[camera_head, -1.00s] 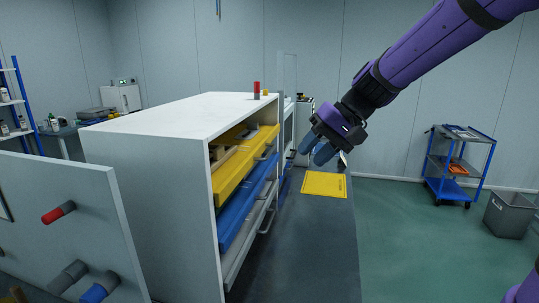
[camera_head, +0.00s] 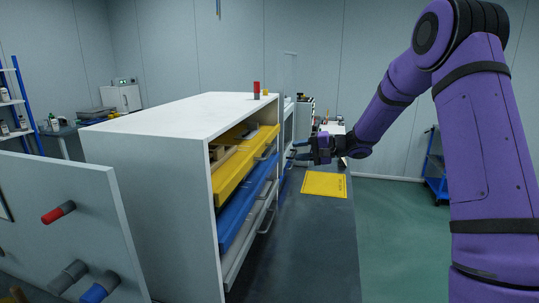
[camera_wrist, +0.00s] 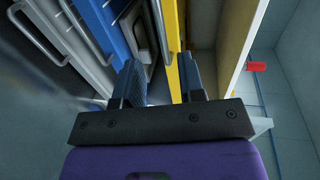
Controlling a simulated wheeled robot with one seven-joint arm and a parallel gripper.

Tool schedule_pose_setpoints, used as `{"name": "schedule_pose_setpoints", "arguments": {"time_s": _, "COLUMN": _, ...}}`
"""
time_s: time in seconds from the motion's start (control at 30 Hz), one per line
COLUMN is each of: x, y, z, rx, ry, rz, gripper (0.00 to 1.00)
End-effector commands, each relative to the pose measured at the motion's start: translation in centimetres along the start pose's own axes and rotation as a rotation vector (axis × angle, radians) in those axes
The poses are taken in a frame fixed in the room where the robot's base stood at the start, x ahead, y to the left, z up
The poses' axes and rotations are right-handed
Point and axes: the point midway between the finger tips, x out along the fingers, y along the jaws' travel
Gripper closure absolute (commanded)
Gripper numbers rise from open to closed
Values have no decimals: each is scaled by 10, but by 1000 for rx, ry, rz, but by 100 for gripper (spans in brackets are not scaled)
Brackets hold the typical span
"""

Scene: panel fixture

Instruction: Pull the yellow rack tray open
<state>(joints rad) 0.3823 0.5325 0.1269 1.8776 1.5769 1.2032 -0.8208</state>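The yellow rack tray (camera_head: 232,176) sits in the top level of the white rack (camera_head: 150,180), above the blue tray (camera_head: 245,212). A thin handle (camera_head: 265,153) shows on its front. My gripper (camera_head: 295,151) is to the right of the tray front, fingers pointing left toward the rack, apart from the tray. In the wrist view the two dark fingers (camera_wrist: 161,82) are spread with a gap between them. The yellow tray's edge (camera_wrist: 171,30) runs up beyond this gap, and the blue tray (camera_wrist: 108,32) lies to its left. I see nothing held.
A grey tray (camera_head: 240,262) is below the blue one. A yellow mat (camera_head: 324,184) lies on the dark bench (camera_head: 320,245) beside the rack. A red and grey peg (camera_head: 256,90) stands on the rack top. A pegged white panel (camera_head: 70,220) is at the front left.

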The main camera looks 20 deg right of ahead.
Motion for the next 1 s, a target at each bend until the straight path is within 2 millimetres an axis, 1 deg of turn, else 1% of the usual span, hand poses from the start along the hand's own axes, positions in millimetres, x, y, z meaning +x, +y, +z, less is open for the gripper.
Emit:
{"name": "schedule_pose_setpoints", "arguments": {"time_s": 0.17, "x": 23, "y": 0, "z": 1, "rx": -1, "ry": -4, "rz": 1, "gripper": 64}}
{"name": "schedule_pose_setpoints", "arguments": {"time_s": 0.4, "x": 66, "y": 0, "z": 2, "rx": -1, "ry": -4, "rz": 1, "gripper": 64}}
{"name": "schedule_pose_setpoints", "arguments": {"time_s": 0.5, "x": 81, "y": 0, "z": 2, "rx": 0, "ry": -5, "rz": 1, "gripper": 64}}
{"name": "schedule_pose_setpoints", "arguments": {"time_s": 0.6, "x": 92, "y": 0, "z": 1, "rx": -1, "ry": -3, "rz": 2, "gripper": 64}}
{"name": "schedule_pose_setpoints", "arguments": {"time_s": 0.77, "x": 103, "y": -1, "z": 1, "rx": -1, "ry": -3, "rz": 1, "gripper": 64}}
{"name": "schedule_pose_setpoints", "arguments": {"time_s": 1.0, "x": 105, "y": -1, "z": 1, "rx": -1, "ry": -2, "rz": 2, "gripper": 64}}
